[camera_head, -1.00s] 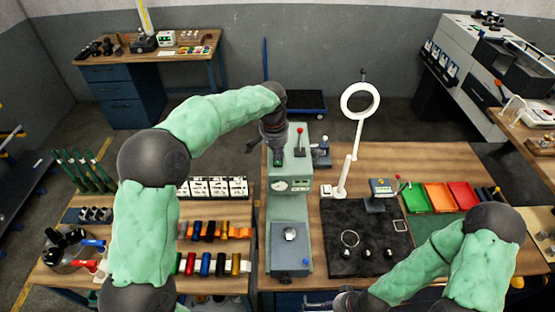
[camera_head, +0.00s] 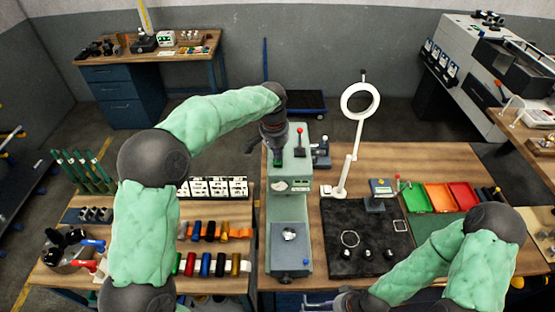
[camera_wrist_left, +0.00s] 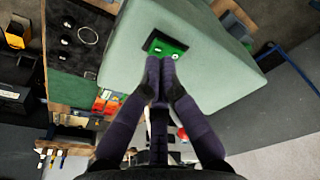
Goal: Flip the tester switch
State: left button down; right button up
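The tester (camera_head: 290,203) is a tall pale green machine in the middle of the bench, with a red-knobbed lever (camera_head: 299,141) on its head. In the left wrist view a bright green switch plate (camera_wrist_left: 165,46) with small pale parts sits on the tester's pale green housing (camera_wrist_left: 215,65). My left gripper (camera_wrist_left: 160,62) has its two dark fingers together, with the tips right at the lower edge of this plate. I cannot tell whether they touch the switch. In the head view the left gripper (camera_head: 277,152) is over the tester's head. My right gripper (camera_head: 318,303) is low at the front edge, partly cut off.
A black mat (camera_head: 340,235) with small parts lies right of the tester, with a ring lamp (camera_head: 360,101) behind. Green, orange and red trays (camera_head: 440,197) stand further right. Coloured cylinders (camera_head: 205,264) in rows are on the left bench. Free room is small around the tester's head.

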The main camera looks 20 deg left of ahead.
aim_at(277, 163)
pick_arm(q)
jog(key=shift+f+b, duration=0.6)
jog(key=shift+f, duration=0.45)
dwell(0.5)
jog(key=shift+r, duration=0.15)
jog(key=shift+r+p, duration=2.45)
jog(key=shift+r, duration=1)
jog(key=shift+f, duration=0.15)
